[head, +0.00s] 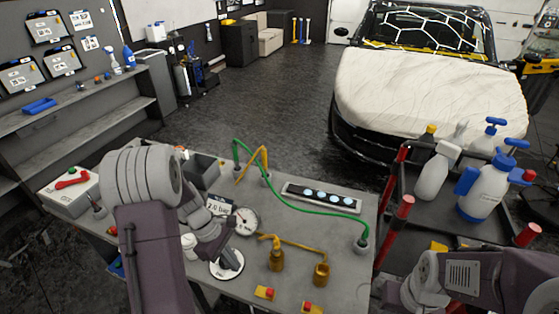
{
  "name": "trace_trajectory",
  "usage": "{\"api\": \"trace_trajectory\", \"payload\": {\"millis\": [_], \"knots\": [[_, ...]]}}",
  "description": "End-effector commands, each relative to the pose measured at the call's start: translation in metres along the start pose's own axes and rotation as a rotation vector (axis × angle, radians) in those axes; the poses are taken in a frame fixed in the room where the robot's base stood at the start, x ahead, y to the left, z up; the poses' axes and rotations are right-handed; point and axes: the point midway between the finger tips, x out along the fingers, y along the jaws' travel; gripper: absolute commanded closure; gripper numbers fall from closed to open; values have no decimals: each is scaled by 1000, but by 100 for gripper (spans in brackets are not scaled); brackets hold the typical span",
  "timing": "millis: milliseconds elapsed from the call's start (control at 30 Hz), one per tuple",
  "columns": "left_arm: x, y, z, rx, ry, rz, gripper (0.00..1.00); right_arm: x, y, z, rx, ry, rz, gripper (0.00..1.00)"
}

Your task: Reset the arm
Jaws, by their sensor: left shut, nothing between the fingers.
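My left arm rises from the bottom left and folds over the table (335,277). My left gripper (224,250) points down and to the right, low over the table's left part, by a round white disc (228,267). It is shut and holds nothing. Whether its tips touch the disc I cannot tell. My right arm shows only partly at the bottom right; its gripper is out of view.
A pressure gauge (245,221) is close to my left gripper. Green (300,203) and yellow hoses arch over the table. A cart with spray bottles (485,190) stands right, before a covered car (425,90). Open floor (265,115) lies behind the table.

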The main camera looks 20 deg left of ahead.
Motion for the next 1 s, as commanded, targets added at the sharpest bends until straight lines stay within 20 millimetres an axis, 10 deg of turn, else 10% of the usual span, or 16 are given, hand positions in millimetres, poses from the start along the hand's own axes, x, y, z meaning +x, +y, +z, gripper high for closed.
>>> {"api": "trace_trajectory", "payload": {"millis": [200, 367, 600, 1000], "knots": [[-4, 13, 55, 224, 53, -7, 100, 6, 0, 1, 0, 0, 0, 65], [-3, -27, 99, 815, 234, -84, 100, 13, 0, 1, 0, 0, 0, 65], [-2, -45, 77, 1438, 391, -196, 100, 12, 0, 1, 0, 0, 0, 65], [-2, -43, 77, 1465, 391, -197, 100, 12, 0, 1, 0, 0, 0, 65]]}}
